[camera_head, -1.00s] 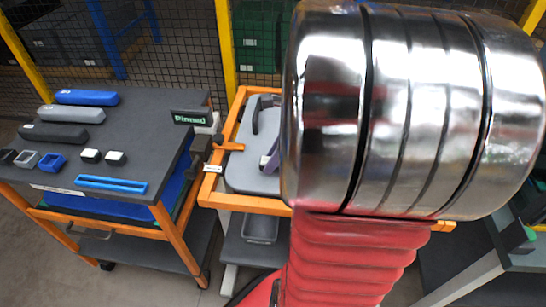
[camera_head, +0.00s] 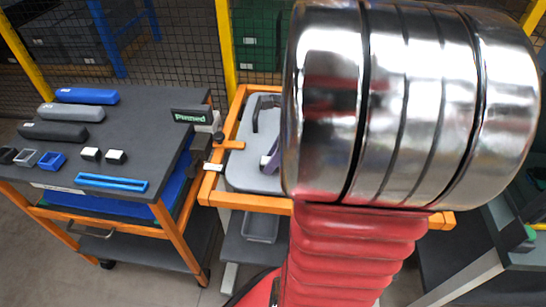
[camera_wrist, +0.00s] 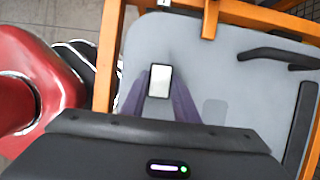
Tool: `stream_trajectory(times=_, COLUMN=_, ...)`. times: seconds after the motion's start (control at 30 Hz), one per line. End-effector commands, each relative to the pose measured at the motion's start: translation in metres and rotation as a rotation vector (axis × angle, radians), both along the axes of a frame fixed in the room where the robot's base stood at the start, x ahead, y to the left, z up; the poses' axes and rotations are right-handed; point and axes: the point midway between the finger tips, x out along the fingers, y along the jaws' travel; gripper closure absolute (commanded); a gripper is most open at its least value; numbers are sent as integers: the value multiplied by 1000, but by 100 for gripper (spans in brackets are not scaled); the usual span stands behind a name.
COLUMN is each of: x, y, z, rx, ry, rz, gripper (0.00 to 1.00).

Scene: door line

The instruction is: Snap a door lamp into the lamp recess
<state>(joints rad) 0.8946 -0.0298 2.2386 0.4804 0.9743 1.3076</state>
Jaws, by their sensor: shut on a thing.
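My gripper shows in the wrist view as two purple fingers (camera_wrist: 160,92), shut on a door lamp (camera_wrist: 159,81) with a white rectangular face and dark edges. The lamp is over the grey door panel (camera_wrist: 225,70); I cannot tell its height above it. A darker grey rounded patch (camera_wrist: 215,110), perhaps the lamp recess, lies right of the fingers, apart from the lamp. In the head view a purple finger (camera_head: 271,158) shows over the panel, and my arm hides the rest. Two more white-topped lamps, a left one (camera_head: 90,154) and a right one (camera_head: 116,156), stand on the left cart.
An orange frame (camera_head: 210,175) with clamps surrounds the panel. Dark handle-like parts (camera_wrist: 275,55) are on the panel's right in the wrist view. The left cart (camera_head: 140,125) carries blue, grey and black handles, small bezels and a blue strip (camera_head: 110,183). Mesh fencing stands behind.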

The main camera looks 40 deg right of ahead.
Motion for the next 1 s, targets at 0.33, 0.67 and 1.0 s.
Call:
stream_trajectory(times=0.33, x=0, y=0, z=0, rx=0, ry=0, rz=0, gripper=100)
stream_trajectory(times=0.67, x=0, y=0, z=-1, rx=0, ry=0, rz=0, gripper=100)
stream_trajectory(times=1.0, x=0, y=0, z=-5, rx=1, ry=1, rz=0, gripper=100)
